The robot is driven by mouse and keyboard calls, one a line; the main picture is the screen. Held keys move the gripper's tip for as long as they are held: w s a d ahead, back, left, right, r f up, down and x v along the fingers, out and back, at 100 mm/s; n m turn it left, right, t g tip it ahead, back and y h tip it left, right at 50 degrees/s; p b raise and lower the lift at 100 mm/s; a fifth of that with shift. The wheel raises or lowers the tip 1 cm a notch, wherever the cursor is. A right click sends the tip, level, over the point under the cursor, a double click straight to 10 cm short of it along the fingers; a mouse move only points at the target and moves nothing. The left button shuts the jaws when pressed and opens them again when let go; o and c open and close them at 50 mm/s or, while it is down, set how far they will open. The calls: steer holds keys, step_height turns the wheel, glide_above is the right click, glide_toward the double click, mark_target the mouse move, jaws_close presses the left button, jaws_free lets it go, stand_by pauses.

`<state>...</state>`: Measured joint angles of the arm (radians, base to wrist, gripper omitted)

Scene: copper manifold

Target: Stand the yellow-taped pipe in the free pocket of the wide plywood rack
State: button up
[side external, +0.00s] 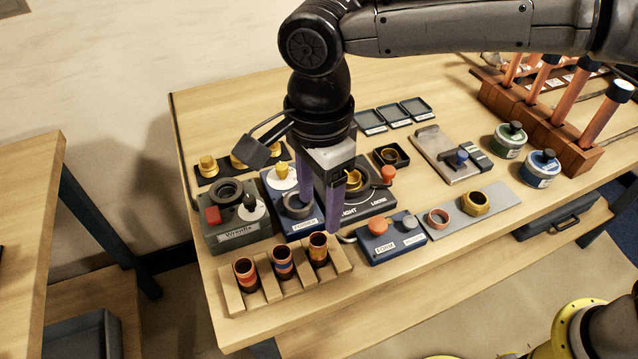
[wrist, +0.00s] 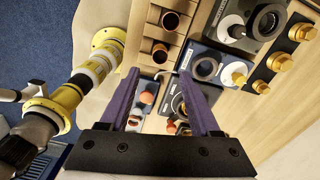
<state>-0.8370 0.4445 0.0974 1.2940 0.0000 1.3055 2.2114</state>
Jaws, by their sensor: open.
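The light plywood rack (side external: 236,297) stands at the table's front left, with three short copper pipes upright in it. The right pipe (side external: 318,248) has a yellowish band near its top and looks like the yellow-taped one; it also shows in the wrist view (wrist: 160,52). The middle pipe (side external: 283,264) has a blue band, the left pipe (side external: 246,275) a reddish one. A pocket at the rack's right end (side external: 341,262) looks empty. My gripper (side external: 320,222) is open and points down, its purple fingertips just above or beside the right pipe, holding nothing.
Behind the rack stand a grey box (side external: 235,225) and blue and dark fixtures with knobs. A blue button box (side external: 392,240) is close to its right. A brown rack (side external: 530,115) with tall capped pipes stands at back right. The table's front-left edge is bare.

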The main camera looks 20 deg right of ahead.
step_height(320, 180, up, 3)
steer(key=shift+f, duration=0.15)
steer(key=s+d+r+n+t, duration=0.1)
steer(key=d+r+n, duration=0.15)
steer(key=d, duration=0.55)
steer(key=s+d+r+n+t+y, duration=0.1)
steer(key=d+r+n, duration=0.15)
steer(key=d, duration=0.45)
steer(key=s+d+r+n+t, duration=0.1)
steer(key=d+r+n, duration=0.15)
steer(key=d, duration=0.55)
steer(key=s+d+f+n+t, duration=0.1)
steer(key=s+d+f+n, duration=0.2)
steer(key=s+d, duration=0.3)
steer(key=s+d+f+n+t+h, duration=0.1)
steer(key=s+d+f+n, duration=0.3)
steer(key=s+d, duration=0.3)
steer(key=shift+n+t, duration=0.3)
steer(key=shift+n, duration=0.35)
steer(key=shift+s+d+f, duration=0.1)
